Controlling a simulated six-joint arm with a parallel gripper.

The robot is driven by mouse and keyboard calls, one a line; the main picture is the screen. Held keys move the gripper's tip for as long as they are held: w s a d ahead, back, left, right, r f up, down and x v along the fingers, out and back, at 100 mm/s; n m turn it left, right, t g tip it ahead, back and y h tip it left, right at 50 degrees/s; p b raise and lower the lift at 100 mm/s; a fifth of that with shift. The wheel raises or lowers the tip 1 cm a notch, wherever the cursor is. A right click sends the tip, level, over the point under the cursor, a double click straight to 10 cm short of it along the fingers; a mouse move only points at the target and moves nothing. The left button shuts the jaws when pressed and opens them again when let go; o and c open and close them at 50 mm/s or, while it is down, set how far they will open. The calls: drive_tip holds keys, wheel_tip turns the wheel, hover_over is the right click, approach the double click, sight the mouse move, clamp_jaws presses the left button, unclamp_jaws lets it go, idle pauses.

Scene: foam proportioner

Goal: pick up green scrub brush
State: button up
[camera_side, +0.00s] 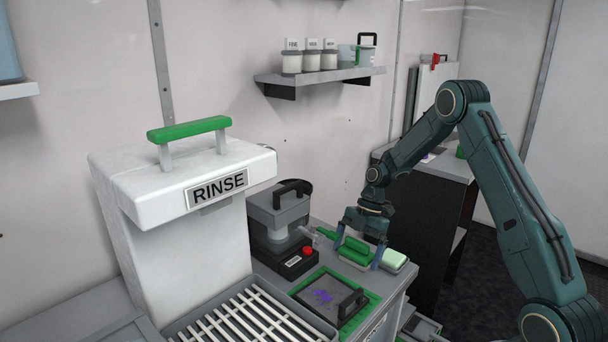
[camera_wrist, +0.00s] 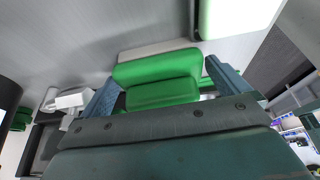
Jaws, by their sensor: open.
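The green scrub brush (camera_side: 353,250) lies on the grey counter near its back right corner, its handle pointing left. My gripper (camera_side: 363,256) is above it, pointing down, with its two blue-grey fingers apart on either side of the brush. In the wrist view the green brush body (camera_wrist: 158,77) with a pale strip along its far edge sits between the open fingertips (camera_wrist: 160,85). I cannot tell whether the fingers touch it.
A pale green-white block (camera_side: 394,261) lies just right of the brush. A black and grey machine with a red button (camera_side: 307,251) stands to the left. A green-framed tray with a black handle (camera_side: 352,303) is in front. The white RINSE unit (camera_side: 180,190) rises at left.

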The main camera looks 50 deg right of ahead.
drive_tip(key=c, duration=0.8)
drive_tip(key=shift+d+r, duration=0.1)
drive_tip(key=shift+d+r, duration=0.35)
drive_tip(key=d+r, duration=0.2)
drive_tip(key=d, duration=0.2)
drive_tip(key=d+r, duration=0.2)
drive_tip(key=d, duration=0.2)
drive_tip(key=d+r, duration=0.3)
drive_tip(key=d, duration=0.2)
drive_tip(key=shift+d, duration=0.1)
drive_tip(key=shift+c, duration=0.5)
drive_tip(key=o, duration=0.5)
drive_tip(key=shift+c, duration=1.5)
drive_tip(key=shift+r, duration=0.1)
